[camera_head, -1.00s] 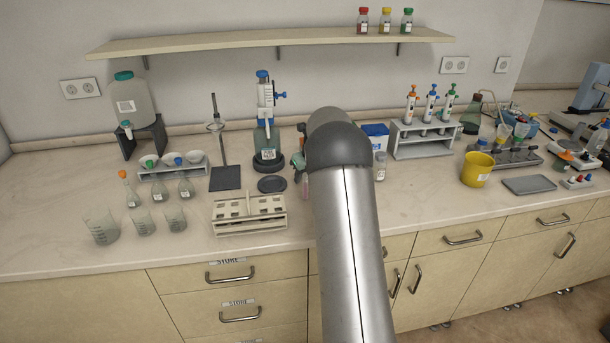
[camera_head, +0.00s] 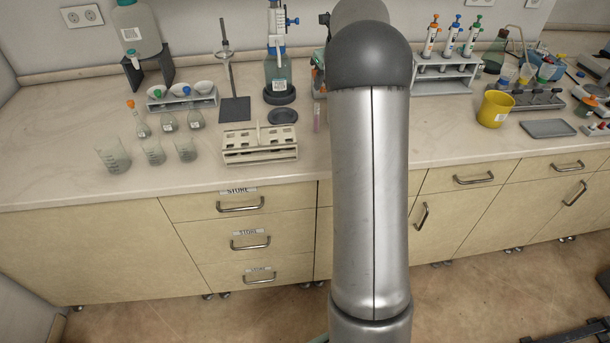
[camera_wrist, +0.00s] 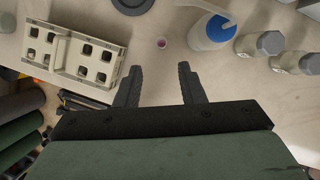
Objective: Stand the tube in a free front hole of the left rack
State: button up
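The tube (camera_head: 316,117) is a slim pinkish tube, upright on the counter just right of the left rack. In the wrist view I look down on its small round pink top (camera_wrist: 161,43). The left rack (camera_head: 260,155) is a pale rack with square holes in two rows; it also shows in the wrist view (camera_wrist: 68,72), left of the fingers. No tube is clearly visible in its holes. My gripper (camera_wrist: 159,70) is open and empty, with the tube beyond and between its fingertips, not touching. In the head view my arm hides the gripper.
In the wrist view a white bottle with a blue top (camera_wrist: 211,30) stands right of the tube, with grey-capped bottles (camera_wrist: 268,43) farther right. In the head view, glass beakers (camera_head: 153,152) stand left of the rack and a dark round disc (camera_head: 283,116) lies behind it.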

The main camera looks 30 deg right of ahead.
jog(key=s+a+f+n+g, duration=0.2)
jog(key=s+a+n+g, duration=0.1)
jog(key=s+a+n, duration=2)
jog(key=s+n, duration=0.2)
jog(key=s, duration=0.1)
jog(key=shift+s+a+f+y, duration=0.2)
jog(key=shift+a+y, duration=0.1)
jog(key=shift+a, duration=0.1)
jog(key=shift+o, duration=0.2)
jog(key=s+a+f+n, duration=0.1)
jog(key=s+f+n, duration=0.1)
jog(key=s+n, duration=0.3)
jog(key=s+a+f+n+g+h, duration=0.1)
jog(key=s+a+f+n, duration=0.1)
jog(key=s+n, duration=0.3)
jog(key=shift+s+f, duration=0.3)
jog(key=shift+s, duration=0.45)
